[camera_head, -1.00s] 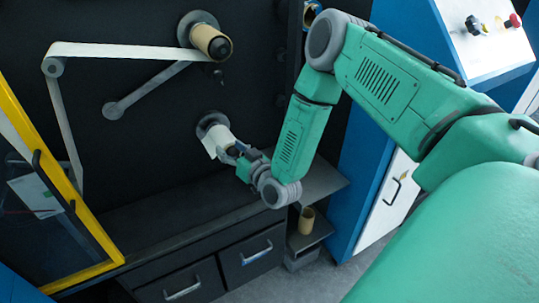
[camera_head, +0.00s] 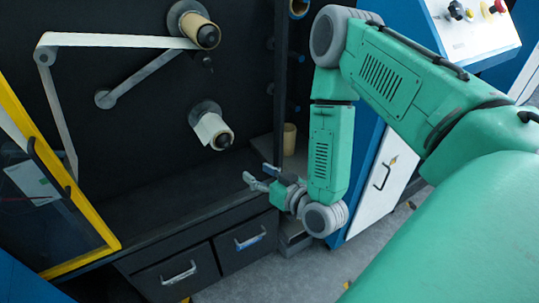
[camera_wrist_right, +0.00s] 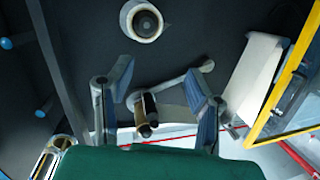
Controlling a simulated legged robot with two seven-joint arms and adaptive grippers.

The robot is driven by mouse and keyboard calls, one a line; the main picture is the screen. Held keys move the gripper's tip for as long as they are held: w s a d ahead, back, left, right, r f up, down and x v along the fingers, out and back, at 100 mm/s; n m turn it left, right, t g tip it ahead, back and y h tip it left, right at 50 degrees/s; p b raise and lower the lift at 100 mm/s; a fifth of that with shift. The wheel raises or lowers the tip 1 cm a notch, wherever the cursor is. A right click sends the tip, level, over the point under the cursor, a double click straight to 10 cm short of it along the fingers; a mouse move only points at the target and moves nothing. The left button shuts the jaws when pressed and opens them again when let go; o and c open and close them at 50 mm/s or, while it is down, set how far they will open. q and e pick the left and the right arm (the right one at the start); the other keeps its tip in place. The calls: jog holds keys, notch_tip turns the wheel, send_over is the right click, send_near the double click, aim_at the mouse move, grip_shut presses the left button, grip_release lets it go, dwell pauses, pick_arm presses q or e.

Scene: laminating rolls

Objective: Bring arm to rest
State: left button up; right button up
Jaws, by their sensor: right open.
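My right arm reaches in from the right in the head view. Its gripper (camera_head: 258,181) is open and empty, in front of the machine's dark lower ledge, below and right of the lower roll. In the right wrist view the two fingers (camera_wrist_right: 160,90) stand apart with nothing held between them. The lower white roll (camera_head: 208,128) sits on its spindle, apart from the gripper; it also shows in the wrist view (camera_wrist_right: 143,22). The upper tan roll (camera_head: 197,29) has a white web running left from it. My left gripper is not in view.
The machine's drawers (camera_head: 240,242) lie below the ledge. A yellow-framed door (camera_head: 85,262) stands at the left. A tan core (camera_head: 289,138) stands right of the dark post. A blue and white cabinet (camera_head: 385,185) is close behind my right arm.

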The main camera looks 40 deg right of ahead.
jog(key=shift+s+f, duration=0.1)
jog(key=shift+f, duration=0.2)
jog(key=shift+d, duration=0.1)
jog(key=s+a+f+n+g+y, duration=0.1)
jog(key=s+a+f+g, duration=0.3)
jog(key=s+f+g, duration=0.3)
jog(key=s+a+f+n+g, duration=0.1)
jog(key=s+a+f+g, duration=0.3)
jog(key=s, duration=0.5)
jog(key=s+d+f+g+h, duration=0.1)
jog(key=s+g, duration=0.3)
jog(key=s, duration=0.4)
jog(key=shift+s+d+f+g, duration=0.3)
jog(key=shift+d+f, duration=0.15)
jog(key=shift+d, duration=0.1)
jog(key=shift+d, duration=0.1)
